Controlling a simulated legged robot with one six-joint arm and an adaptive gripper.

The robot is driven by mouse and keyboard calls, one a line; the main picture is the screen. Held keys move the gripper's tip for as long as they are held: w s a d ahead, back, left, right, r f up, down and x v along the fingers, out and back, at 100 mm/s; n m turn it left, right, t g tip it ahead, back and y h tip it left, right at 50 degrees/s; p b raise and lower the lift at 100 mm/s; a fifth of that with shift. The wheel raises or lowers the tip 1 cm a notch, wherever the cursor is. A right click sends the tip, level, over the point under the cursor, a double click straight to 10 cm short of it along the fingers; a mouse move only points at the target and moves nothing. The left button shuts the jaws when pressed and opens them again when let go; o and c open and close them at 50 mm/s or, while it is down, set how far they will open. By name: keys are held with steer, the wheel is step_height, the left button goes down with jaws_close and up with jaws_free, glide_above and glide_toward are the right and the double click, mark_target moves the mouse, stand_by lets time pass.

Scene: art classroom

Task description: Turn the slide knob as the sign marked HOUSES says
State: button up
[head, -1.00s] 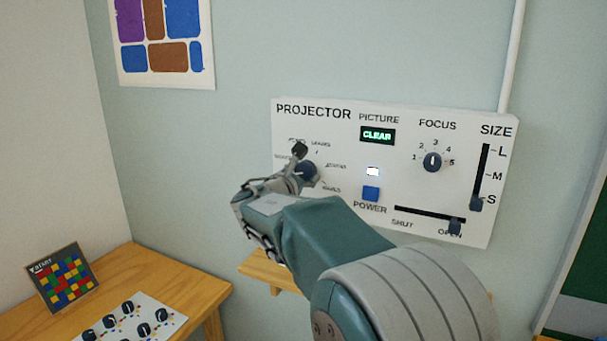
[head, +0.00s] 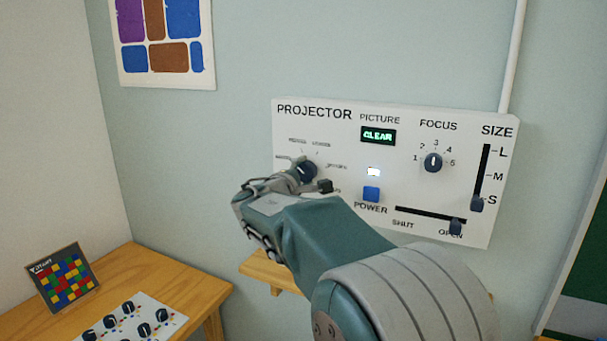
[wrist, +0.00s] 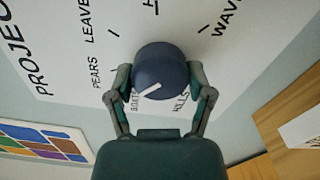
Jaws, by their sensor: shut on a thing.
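The slide knob (head: 308,171) is a dark blue round dial at the left of the white projector panel (head: 400,112). In the wrist view the knob (wrist: 162,72) sits between the two fingers of my gripper (wrist: 160,84), which is shut on it. Its white pointer mark slants to the lower left, near the word BOATS. Around the dial I read PEARS, LEAVES, WAVES and HILLS; a word starting with H is cut off at the top. In the head view my gripper (head: 305,174) hides part of the dial labels. I see no sign marked HOUSES.
The panel also has a FOCUS knob (head: 433,162), a blue POWER button (head: 371,194), a SHUT/OPEN slider (head: 455,227) at OPEN and a SIZE slider (head: 477,204) near S. A wooden table (head: 190,287) at lower left holds a colour-grid board (head: 64,279).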

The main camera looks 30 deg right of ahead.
steer(key=m, duration=0.6)
steer(key=shift+f, duration=0.2)
steer(key=m, duration=0.6)
steer(key=shift+f+m, duration=0.1)
steer(key=shift+m, duration=0.3)
steer(key=m, duration=1.1)
steer(key=shift+m, duration=0.4)
